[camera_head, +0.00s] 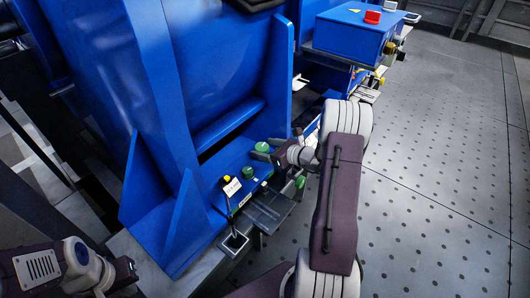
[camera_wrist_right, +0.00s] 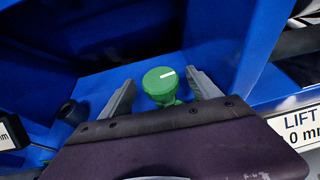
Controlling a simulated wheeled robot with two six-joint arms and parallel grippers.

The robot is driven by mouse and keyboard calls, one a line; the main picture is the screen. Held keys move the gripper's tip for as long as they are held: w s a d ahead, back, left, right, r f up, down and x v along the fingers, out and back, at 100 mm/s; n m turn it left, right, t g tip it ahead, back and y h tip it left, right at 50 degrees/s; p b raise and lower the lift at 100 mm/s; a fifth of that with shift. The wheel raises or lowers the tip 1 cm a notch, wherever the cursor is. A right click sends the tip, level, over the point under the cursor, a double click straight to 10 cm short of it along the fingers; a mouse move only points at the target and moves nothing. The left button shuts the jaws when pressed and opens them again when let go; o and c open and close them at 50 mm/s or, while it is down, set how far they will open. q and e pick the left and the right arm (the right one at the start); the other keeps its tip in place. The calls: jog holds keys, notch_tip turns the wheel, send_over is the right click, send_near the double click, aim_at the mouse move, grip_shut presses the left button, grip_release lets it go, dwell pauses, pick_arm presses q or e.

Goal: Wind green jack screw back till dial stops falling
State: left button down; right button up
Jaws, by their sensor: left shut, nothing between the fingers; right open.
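In the right wrist view a green jack screw knob (camera_wrist_right: 160,82) with a white mark on its top stands between the two fingers of my right gripper (camera_wrist_right: 161,92). The fingers are open, one on each side, with a gap visible to the knob. In the head view my right gripper (camera_head: 267,152) reaches in from the right, over the blue base, at a green knob (camera_head: 262,147). Another green knob (camera_head: 248,172) sits nearby on the base. My left gripper (camera_head: 126,272) is shut and empty at the lower left, away from the base.
A white label reading "LIFT 0 mm" (camera_wrist_right: 298,126) is right of the knob. A black knob (camera_wrist_right: 72,112) is at left. A thin upright rod with a small white card (camera_head: 232,187) stands near the base's front. The perforated floor (camera_head: 430,190) is clear.

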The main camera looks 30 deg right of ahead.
jog(key=shift+w+a, duration=0.1)
jog(key=shift+w, duration=0.1)
jog(key=c, duration=1.4)
jog(key=shift+r+n+y+p, duration=0.3)
jog(key=shift+n+y+p, duration=0.45)
jog(key=shift+p, duration=0.45)
jog(key=shift+d+f+n+g+y+p, duration=0.25)
jog(key=shift+n+g+y+p, duration=0.15)
jog(key=shift+g+y, duration=0.2)
jog(key=shift+a, duration=0.1)
jog(key=o, duration=1.4)
